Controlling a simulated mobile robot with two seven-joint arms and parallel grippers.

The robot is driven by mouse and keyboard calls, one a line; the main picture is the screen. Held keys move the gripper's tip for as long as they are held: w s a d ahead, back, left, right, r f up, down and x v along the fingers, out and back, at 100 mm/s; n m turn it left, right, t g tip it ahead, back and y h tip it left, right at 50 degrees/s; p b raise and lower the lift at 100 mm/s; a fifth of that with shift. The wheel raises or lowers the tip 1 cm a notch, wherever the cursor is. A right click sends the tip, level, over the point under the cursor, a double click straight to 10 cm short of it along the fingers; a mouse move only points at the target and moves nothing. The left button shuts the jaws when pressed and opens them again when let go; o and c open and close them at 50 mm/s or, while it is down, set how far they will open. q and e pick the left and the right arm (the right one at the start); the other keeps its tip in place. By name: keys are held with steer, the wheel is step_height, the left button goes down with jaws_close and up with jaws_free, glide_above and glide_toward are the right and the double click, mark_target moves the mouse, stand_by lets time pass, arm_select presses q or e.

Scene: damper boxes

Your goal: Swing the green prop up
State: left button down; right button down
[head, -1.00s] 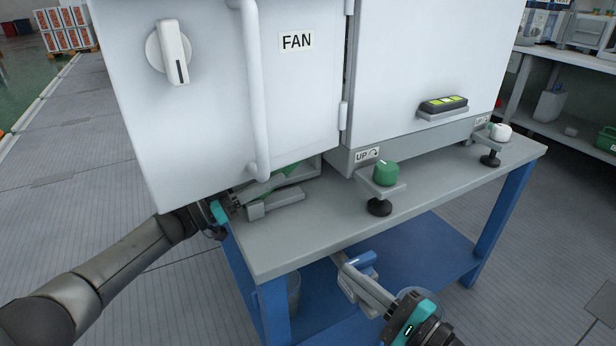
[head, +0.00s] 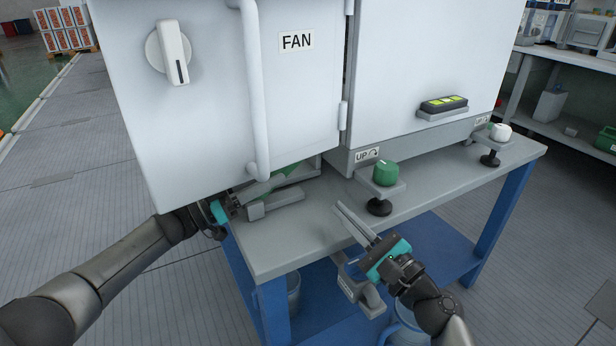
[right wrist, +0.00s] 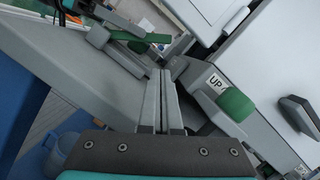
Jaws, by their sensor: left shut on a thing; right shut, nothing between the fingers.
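A green knob (head: 385,173) stands upright on a small grey bracket with a black foot, beside an "UP" label with a curved arrow. It also shows in the right wrist view (right wrist: 235,104). A green bar (head: 287,171) lies low under the FAN door, partly hidden; it also shows in the right wrist view (right wrist: 128,36). I cannot tell which of these is the prop. My left gripper (head: 262,187) is shut on the green bar. My right gripper (head: 342,209) is shut and empty, its tips near the table's front edge, left of and below the knob, apart from it.
The white cabinet with its FAN door (head: 210,110) and long handle (head: 256,90) overhangs the grey table (head: 300,232). A white knob (head: 500,132) with its own label is at the right. A grey block (head: 275,203) lies by my left gripper. A blue shelf (head: 440,245) is below.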

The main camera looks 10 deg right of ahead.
arm_select(q)
steer(key=shift+f, duration=0.1)
arm_select(e)
steer(key=x, duration=1.1)
steer(key=shift+w+a, duration=0.1)
